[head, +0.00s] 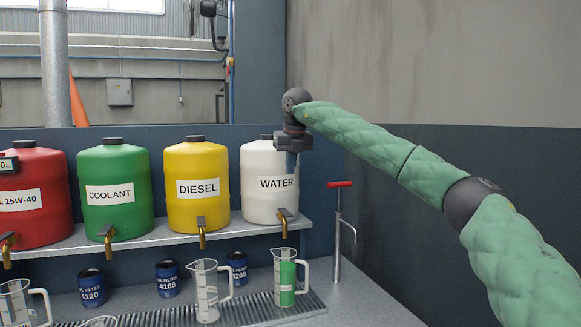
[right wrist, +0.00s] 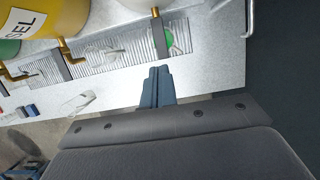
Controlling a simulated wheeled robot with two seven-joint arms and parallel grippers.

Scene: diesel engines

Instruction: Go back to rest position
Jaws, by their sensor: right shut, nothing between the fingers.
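My right gripper (head: 291,162) hangs with its fingers pointing down in front of the white WATER tank (head: 262,200). It covers part of the tank's upper right side; I cannot tell how far apart they are. The gripper is shut and empty. In the right wrist view its closed fingers (right wrist: 157,82) show above the counter edge. My right arm, in a green quilted sleeve, reaches in from the right. My left gripper is not in view.
Green COOLANT (head: 114,215), yellow DIESEL (head: 198,215) and red (head: 35,215) tanks stand on the shelf. Below are a jug of green liquid (head: 286,285), a clear jug (head: 207,300), blue oil filters (head: 168,280) and a red-handled pump (head: 337,230). The wall at right is bare.

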